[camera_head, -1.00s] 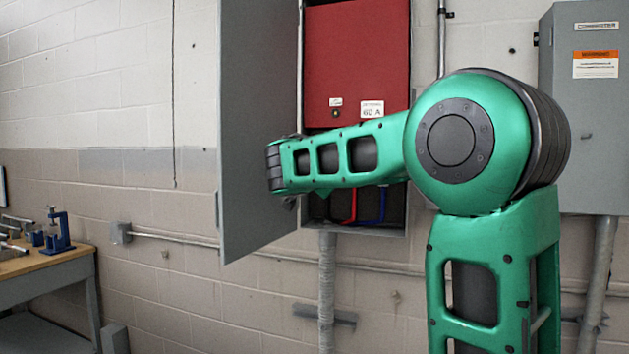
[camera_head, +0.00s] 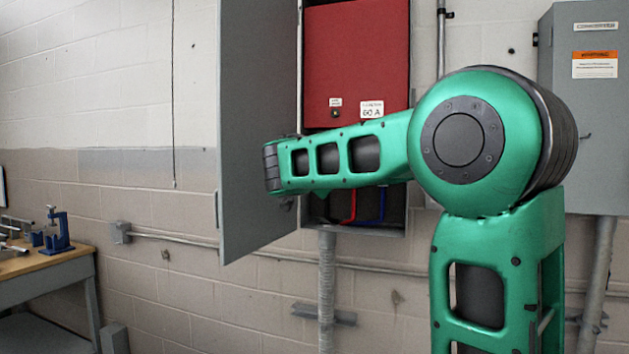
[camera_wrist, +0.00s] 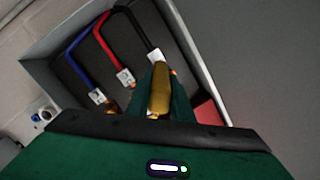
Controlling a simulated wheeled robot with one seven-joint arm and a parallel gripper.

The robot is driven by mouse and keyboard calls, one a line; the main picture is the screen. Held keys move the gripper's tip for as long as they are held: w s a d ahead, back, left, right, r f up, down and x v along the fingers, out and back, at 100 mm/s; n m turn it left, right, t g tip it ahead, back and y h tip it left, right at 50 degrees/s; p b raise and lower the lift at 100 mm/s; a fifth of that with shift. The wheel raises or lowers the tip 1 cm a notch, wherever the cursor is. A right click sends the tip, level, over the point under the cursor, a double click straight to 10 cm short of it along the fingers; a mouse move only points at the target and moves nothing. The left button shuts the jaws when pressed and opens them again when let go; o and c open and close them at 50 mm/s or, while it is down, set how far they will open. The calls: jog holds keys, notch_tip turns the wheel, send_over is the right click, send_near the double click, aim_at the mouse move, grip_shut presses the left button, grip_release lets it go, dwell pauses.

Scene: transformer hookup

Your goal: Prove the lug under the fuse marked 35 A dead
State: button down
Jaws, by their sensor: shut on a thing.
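In the wrist view my gripper (camera_wrist: 162,72) is shut on a yellow tool (camera_wrist: 160,98), probably a tester, which points into the open box. The tag writing is unreadable, and no fuse marked 35 A can be made out. In the head view my arm hides my gripper.
The grey box (camera_head: 395,228) stands open, its door (camera_head: 255,130) swung out to the left, beside my arm. A red panel (camera_head: 357,50) with a 60 A label fills its top. A grey cabinet (camera_head: 590,150) is at right, a workbench (camera_head: 45,265) at lower left.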

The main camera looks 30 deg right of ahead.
jog(key=shift+w+a+f+v, duration=0.1)
jog(key=shift+a+v, duration=0.05)
jog(key=shift+v, duration=0.85)
jog(key=shift+w+a+f+v, duration=0.1)
jog(key=shift+v, duration=0.85)
jog(key=shift+w+a+f+v, duration=0.1)
jog(key=shift+a+f+v, duration=0.05)
jog(key=shift+v, duration=0.85)
jog(key=shift+w+f, duration=0.1)
